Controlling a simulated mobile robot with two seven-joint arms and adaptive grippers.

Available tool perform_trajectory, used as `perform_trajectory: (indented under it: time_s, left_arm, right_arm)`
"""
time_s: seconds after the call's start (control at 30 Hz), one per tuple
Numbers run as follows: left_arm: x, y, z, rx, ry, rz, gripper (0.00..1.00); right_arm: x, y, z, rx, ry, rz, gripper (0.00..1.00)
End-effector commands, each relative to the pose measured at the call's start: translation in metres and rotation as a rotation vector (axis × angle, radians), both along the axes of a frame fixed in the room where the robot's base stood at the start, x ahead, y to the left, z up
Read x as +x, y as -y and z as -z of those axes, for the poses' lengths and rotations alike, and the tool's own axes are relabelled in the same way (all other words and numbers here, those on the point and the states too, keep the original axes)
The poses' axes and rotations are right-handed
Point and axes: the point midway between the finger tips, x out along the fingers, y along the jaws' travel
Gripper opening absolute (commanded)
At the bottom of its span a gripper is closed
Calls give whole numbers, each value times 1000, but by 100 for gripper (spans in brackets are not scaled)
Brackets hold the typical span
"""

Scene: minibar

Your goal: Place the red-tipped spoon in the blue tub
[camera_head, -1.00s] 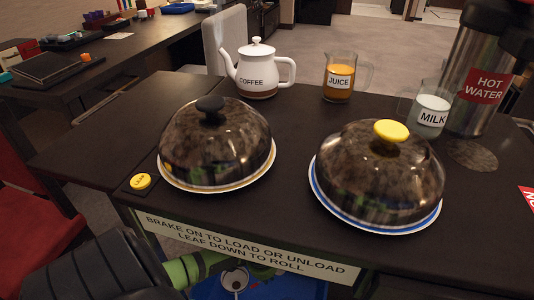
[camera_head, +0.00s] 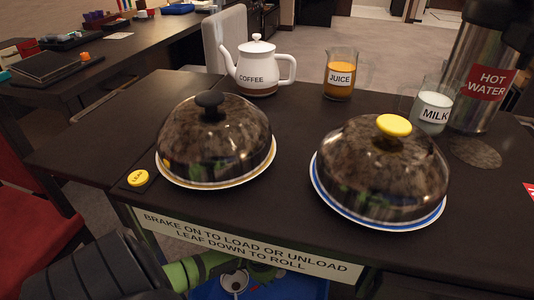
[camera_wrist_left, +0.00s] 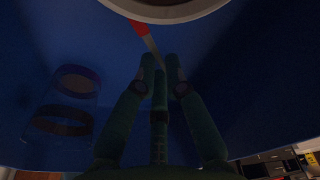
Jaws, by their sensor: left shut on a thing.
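The red-tipped spoon shows in the left wrist view, with its red end (camera_wrist_left: 139,27) at top centre and its thin pale handle (camera_wrist_left: 152,45) running down to my fingertips. My left gripper (camera_wrist_left: 160,68) is shut on the spoon's handle. The blue tub (camera_wrist_left: 215,75) fills the background behind the fingers in that view. In the head view only a part of the tub (camera_head: 308,290) shows at the bottom edge, under the cart top. There my left forearm comes in at lower left, and the cart's edge hides the fingers. My right gripper is out of view.
A clear glass (camera_wrist_left: 72,100) and a pale round rim (camera_wrist_left: 165,10) appear against the blue in the wrist view. The cart top above carries two domed plates (camera_head: 214,140) (camera_head: 380,170), a coffee pot (camera_head: 257,70), a juice jug (camera_head: 339,78) and a milk jug (camera_head: 434,105).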

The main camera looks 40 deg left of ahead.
Motion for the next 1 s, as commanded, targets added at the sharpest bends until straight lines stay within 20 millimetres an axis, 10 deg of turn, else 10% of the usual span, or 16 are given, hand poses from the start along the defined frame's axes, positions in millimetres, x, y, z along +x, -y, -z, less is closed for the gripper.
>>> perform_trajectory:
  time_s: [0.43,0.5,1.0]
  left_arm:
    - [0,0,6,0,0,0,0]
    - [0,0,6,0,0,0,36]
    - [1,0,-4,0,2,2,36]
  right_arm:
    - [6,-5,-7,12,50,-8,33]
    - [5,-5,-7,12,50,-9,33]
    - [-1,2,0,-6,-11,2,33]
